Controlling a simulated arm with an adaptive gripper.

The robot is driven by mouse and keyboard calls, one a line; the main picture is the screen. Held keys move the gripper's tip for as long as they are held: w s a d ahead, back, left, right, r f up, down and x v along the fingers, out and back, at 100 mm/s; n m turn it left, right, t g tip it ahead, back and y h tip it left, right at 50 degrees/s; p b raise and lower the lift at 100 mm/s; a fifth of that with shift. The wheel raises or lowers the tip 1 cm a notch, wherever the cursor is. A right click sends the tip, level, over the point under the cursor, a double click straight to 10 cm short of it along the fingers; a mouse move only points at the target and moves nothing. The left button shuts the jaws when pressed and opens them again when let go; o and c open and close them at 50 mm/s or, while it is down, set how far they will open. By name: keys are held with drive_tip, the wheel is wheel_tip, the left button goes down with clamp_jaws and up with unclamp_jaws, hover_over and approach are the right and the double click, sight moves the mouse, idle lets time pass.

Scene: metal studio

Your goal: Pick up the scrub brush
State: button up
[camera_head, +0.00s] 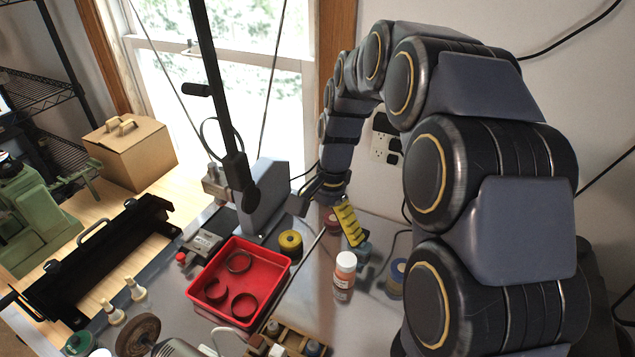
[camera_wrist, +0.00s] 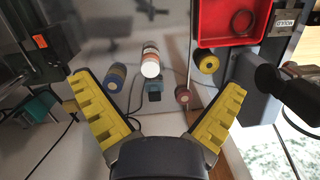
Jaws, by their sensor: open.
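My gripper (camera_head: 326,227) is over the metal table with its fingers spread. In the wrist view my gripper (camera_wrist: 155,86) shows its two yellow-padded fingers wide apart, with nothing held between them.
A yellow roll (camera_head: 290,241), a red roll (camera_head: 331,222) and a blue-yellow roll (camera_head: 397,272) are nearby. A red tray (camera_head: 283,262) holds dark rings. A grey block (camera_head: 264,195) stands behind.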

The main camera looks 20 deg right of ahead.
sight(364, 231)
drive_tip(key=w+d+f+m, duration=0.3)
drive_tip(key=w+d+f, duration=0.1)
drive_tip(key=d+f, duration=0.1)
drive_tip(key=w+d+f+m, duration=0.3)
drive_tip(key=d+f+m, duration=0.1)
drive_tip(key=d+f, duration=0.1)
drive_tip(key=w+d+f+m+t, duration=0.1)
drive_tip(key=w+d+f+m, duration=0.3)
drive_tip(key=f, duration=0.3)
drive_tip(key=shift+w+d+f, duration=0.15)
drive_tip(key=shift+w+d, duration=0.2)
drive_tip(key=shift+d, duration=0.35)
drive_tip(key=shift+d+f+h, duration=0.15)
drive_tip(key=shift+f+h, duration=0.15)
drive_tip(key=f, duration=0.5)
drive_tip(key=a+f, duration=0.1)
drive_tip(key=f, duration=0.1)
drive_tip(key=shift+w+f, duration=0.15)
drive_tip(key=c, duration=1.2)
